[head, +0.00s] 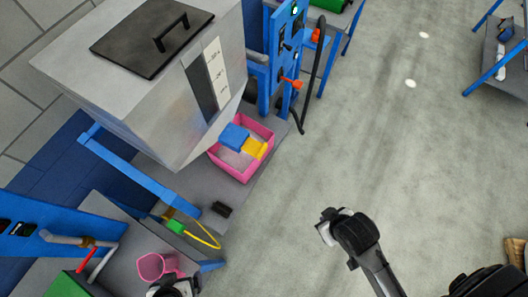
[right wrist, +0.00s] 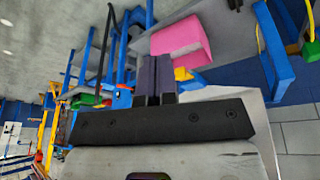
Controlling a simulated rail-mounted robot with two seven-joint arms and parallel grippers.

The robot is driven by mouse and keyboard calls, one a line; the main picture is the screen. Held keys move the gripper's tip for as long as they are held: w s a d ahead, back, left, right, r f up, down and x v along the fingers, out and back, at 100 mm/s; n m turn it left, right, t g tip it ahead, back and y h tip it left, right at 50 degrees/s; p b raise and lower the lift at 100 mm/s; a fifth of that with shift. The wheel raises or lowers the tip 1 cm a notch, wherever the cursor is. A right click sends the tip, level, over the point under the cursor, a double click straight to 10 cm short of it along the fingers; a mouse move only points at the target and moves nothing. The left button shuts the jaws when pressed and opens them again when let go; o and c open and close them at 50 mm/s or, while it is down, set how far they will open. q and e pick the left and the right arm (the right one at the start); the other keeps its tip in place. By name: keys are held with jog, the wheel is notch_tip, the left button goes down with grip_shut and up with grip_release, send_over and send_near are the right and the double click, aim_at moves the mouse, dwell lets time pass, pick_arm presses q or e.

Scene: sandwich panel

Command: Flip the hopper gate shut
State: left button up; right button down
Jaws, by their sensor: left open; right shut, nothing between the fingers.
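The grey hopper (head: 150,95) stands at the upper left in the head view, with a dark lid and handle on top. Below its front, at the pink bin (head: 243,170), a blue block (head: 234,136) and a yellow flap-like piece (head: 254,147) show. I cannot clearly tell which is the gate or its position. A yellow piece (right wrist: 183,74) also shows beside the fingertips in the right wrist view. My right gripper (right wrist: 155,75) is shut and empty, with the bin beyond it. My left gripper (head: 175,287) is open at the bottom edge, partly cut off, near a pink cup.
A blue beam (head: 140,170) runs below the hopper. A yellow hose (head: 205,235) and a small black block (head: 221,210) lie nearby. A blue panel (head: 286,50) with orange handles and a black hose stands beyond the bin. The grey floor (head: 400,150) is mostly clear.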

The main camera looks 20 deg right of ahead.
jog(key=shift+s+a, duration=0.15)
jog(key=shift+a, duration=0.1)
